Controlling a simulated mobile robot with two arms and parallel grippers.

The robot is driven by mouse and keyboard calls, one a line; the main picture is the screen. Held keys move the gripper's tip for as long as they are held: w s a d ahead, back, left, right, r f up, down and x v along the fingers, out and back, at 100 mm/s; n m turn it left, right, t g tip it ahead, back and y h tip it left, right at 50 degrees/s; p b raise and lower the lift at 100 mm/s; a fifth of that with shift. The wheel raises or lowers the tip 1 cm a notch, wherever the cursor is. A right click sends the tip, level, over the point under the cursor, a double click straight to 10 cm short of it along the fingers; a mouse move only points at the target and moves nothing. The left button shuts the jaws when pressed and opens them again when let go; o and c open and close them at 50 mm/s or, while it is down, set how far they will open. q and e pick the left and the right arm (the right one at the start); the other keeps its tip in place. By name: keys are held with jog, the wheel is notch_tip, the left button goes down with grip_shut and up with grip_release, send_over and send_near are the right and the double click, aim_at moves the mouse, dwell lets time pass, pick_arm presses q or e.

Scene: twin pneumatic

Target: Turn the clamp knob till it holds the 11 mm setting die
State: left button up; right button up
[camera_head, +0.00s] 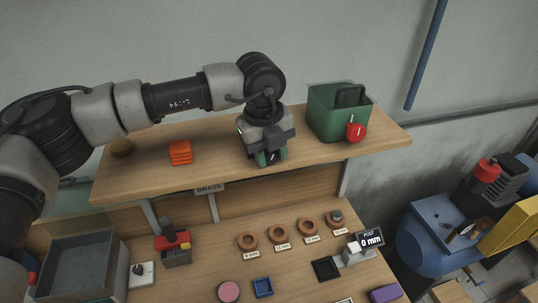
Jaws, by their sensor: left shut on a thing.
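My left gripper (268,148) points down over the front of the upper shelf. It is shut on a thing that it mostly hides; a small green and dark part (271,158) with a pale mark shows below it. To its right stands a green housing (322,115) with a black handle and a round red knob (355,132) bearing a white line. Several brown ring-shaped dies stand on the bench behind small labels: one at left (248,241), others (278,235) to its right. My right gripper is out of view.
Orange blocks (180,152) sit on the upper shelf (220,146). A display (370,240) reads 0 mm beside a grey slide. A red-topped device (172,244), a grey bin (82,262) and small trays share the bench. A blue machine (425,245) stands at right.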

pick_arm(q)
jog(key=shift+d+f+g+y+b, duration=0.15)
jog(key=shift+y+b, duration=0.15)
jog(key=shift+y, duration=0.2)
jog(key=shift+f+g+y+b, duration=0.15)
jog(key=shift+y+b, duration=0.15)
jog(key=shift+y, duration=0.2)
jog(key=shift+r+y, duration=0.3)
jog(key=shift+y, duration=0.2)
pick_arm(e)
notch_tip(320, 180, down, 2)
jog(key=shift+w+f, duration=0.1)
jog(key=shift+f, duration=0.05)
pick_arm(q)
jog(key=o, duration=0.9)
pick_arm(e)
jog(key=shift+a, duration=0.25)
